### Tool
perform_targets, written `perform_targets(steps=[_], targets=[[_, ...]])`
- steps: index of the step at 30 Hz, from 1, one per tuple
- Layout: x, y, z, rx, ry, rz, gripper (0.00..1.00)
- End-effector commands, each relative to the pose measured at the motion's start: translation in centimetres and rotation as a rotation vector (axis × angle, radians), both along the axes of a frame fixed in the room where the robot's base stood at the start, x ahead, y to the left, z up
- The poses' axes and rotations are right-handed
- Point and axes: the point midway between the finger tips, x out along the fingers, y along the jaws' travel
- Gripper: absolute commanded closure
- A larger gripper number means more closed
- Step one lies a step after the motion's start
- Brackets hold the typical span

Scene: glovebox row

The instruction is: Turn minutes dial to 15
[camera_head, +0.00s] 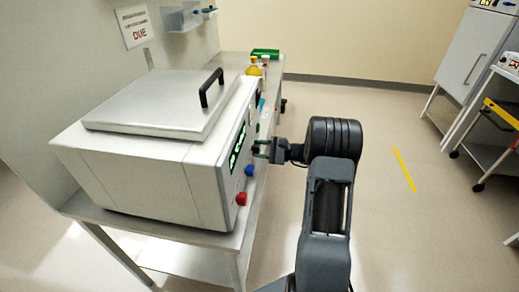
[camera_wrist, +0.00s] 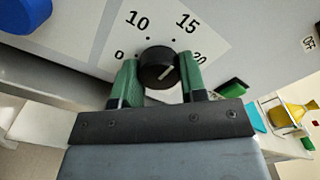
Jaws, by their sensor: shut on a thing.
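The minutes dial (camera_wrist: 157,66) is a round black knob on a white scale plate (camera_wrist: 196,47) on the machine's front. The figures 0, 10, 15 and 20 show around it. My gripper (camera_wrist: 158,72) is shut on the knob, one green finger on each side. In the head view my gripper (camera_head: 264,151) reaches the front of the white machine (camera_head: 150,166), and the dial cannot be made out there.
The machine's front also has a green display (camera_head: 238,146), a blue knob (camera_head: 249,170) and a red knob (camera_head: 241,198). A green switch (camera_wrist: 232,87) sits right of the dial. A yellow flask (camera_head: 254,69) stands farther along the bench.

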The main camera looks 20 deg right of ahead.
Motion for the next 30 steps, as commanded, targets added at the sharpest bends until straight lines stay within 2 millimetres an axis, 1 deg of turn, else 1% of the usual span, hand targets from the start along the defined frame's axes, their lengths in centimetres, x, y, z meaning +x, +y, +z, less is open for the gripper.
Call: perform_targets(steps=[2,3,9,11,17,20,23,26,30], targets=[[-0.1,0.0,-0.2,0.001,0.003,0.001,0.85],[-0.1,0.0,-0.2,0.001,0.003,0.001,0.59],[0.0,0.0,-0.1,0.000,0.001,0.001,0.40],[0.0,0.0,-0.1,0.000,0.001,0.001,0.35],[0.0,0.0,0.0,0.000,0.000,0.000,0.35],[-0.2,-0.3,0.0,-0.001,0.000,-0.001,0.35],[-0.8,-1.3,0.0,0.000,-0.001,-0.004,0.35],[-1.8,-2.8,-0.1,-0.001,0.000,-0.005,0.35],[-3.5,-5.3,-0.1,0.000,0.000,-0.004,0.35]])
